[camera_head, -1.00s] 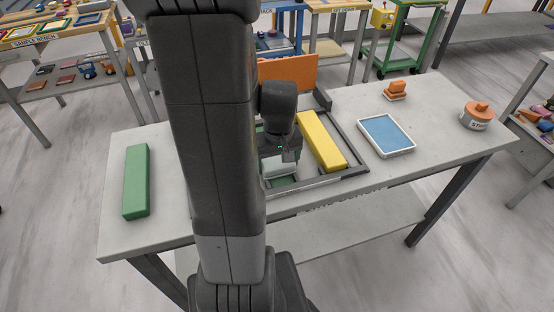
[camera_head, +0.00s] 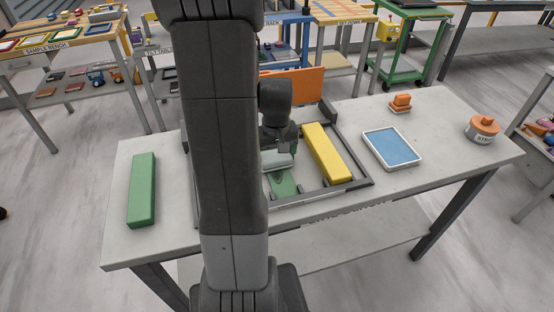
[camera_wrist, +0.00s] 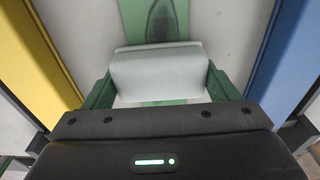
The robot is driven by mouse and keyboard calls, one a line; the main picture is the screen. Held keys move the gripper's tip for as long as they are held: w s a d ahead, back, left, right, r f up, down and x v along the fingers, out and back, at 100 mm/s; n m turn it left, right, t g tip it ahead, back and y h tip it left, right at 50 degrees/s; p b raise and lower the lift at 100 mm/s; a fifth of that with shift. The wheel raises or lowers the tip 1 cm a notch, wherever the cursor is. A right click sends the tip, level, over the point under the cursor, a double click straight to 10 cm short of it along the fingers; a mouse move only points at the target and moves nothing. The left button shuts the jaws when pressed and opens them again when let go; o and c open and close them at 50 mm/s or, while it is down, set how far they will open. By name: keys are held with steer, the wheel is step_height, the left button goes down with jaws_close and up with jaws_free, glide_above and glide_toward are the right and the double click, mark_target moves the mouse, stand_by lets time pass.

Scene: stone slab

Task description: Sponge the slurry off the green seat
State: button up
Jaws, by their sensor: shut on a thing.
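My gripper (camera_wrist: 160,78) is shut on a pale grey-green sponge (camera_wrist: 158,72), which also shows in the head view (camera_head: 279,160). The sponge is over the green seat (camera_head: 284,186), across its width; I cannot tell whether it touches. The green seat is a narrow strip inside a dark frame, and it shows beyond the sponge in the wrist view (camera_wrist: 133,18). A dark, rounded slurry patch (camera_wrist: 164,20) lies on it there, right beside the sponge. My arm hides the left part of the frame, and the sponge hides part of the seat.
A yellow bar (camera_head: 326,153) lies right of the seat in the dark frame (camera_head: 345,186). A blue bar (camera_wrist: 287,55) shows in the wrist view. An orange panel (camera_head: 300,84) stands behind. A green block (camera_head: 143,190), blue-topped tray (camera_head: 391,148), orange-handled item (camera_head: 400,104) and lidded pot (camera_head: 482,130) are on the slab.

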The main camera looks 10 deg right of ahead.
steer(key=shift+w+a+f, duration=0.1)
steer(key=shift+w, duration=1.75)
steer(key=shift+w+a+f, duration=0.1)
steer(key=shift+w, duration=1.7)
steer(key=shift+r, duration=0.1)
steer(key=shift+w+d+r+p, duration=0.1)
steer(key=shift+w+r+p, duration=0.15)
steer(key=shift+r+p, duration=0.4)
step_height(320, 180, up, 2)
steer(key=shift+w+r+p, duration=0.1)
steer(key=shift+r+p, duration=0.15)
steer(key=shift+p, duration=0.75)
steer(key=shift+c, duration=0.9)
steer(key=shift+r+p, duration=0.55)
steer(key=shift+r, duration=0.4)
steer(key=shift+s, duration=0.2)
